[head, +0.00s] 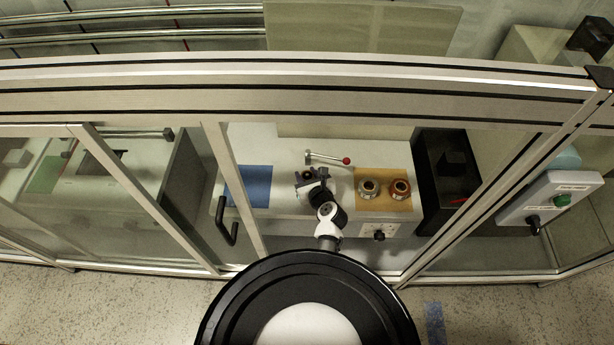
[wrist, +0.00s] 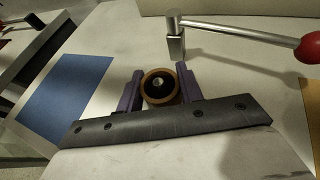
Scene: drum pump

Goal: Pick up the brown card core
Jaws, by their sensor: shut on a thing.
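The brown card core (wrist: 147,96) shows in the wrist view as a brown ring seen end-on, with a dark inside and a small bright spot at its centre. My gripper (wrist: 160,84) has one purple-grey finger on each side of it and is shut on it. In the head view my gripper (head: 311,178) is over the white worktop, between the blue mat and the tan mat. There my own wrist and fingers largely hide the core. I cannot tell whether the core touches the worktop or something beneath it.
A lever with a red knob (head: 346,161) stands just behind my gripper. A blue mat (head: 249,186) lies left. A tan mat (head: 384,207) holds two ring-shaped parts at right, beside a black box (head: 429,180). Frame posts and a door handle (head: 227,222) stand nearby.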

